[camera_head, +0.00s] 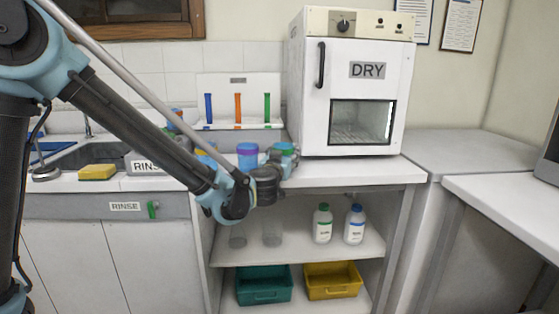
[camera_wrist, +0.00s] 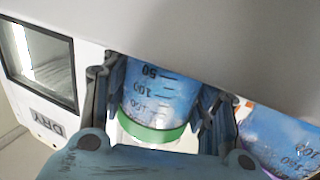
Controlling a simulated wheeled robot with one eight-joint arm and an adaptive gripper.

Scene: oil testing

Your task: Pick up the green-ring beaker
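The green-ring beaker (camera_head: 285,148) stands at the front of the white counter, just right of a purple-ring beaker (camera_head: 247,155). In the wrist view the green-ring beaker (camera_wrist: 158,100) shows blue with volume marks and a green band. My gripper (camera_head: 280,166) is at the green-ring beaker, with one finger on each side of it. In the wrist view the fingers of my gripper (camera_wrist: 160,105) lie very close to its sides; I cannot tell whether they press on it. The purple-ring beaker (camera_wrist: 275,140) is close beside the right finger there.
A white DRY oven (camera_head: 350,95) stands behind and to the right. A sink and yellow sponge (camera_head: 97,172) are left.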

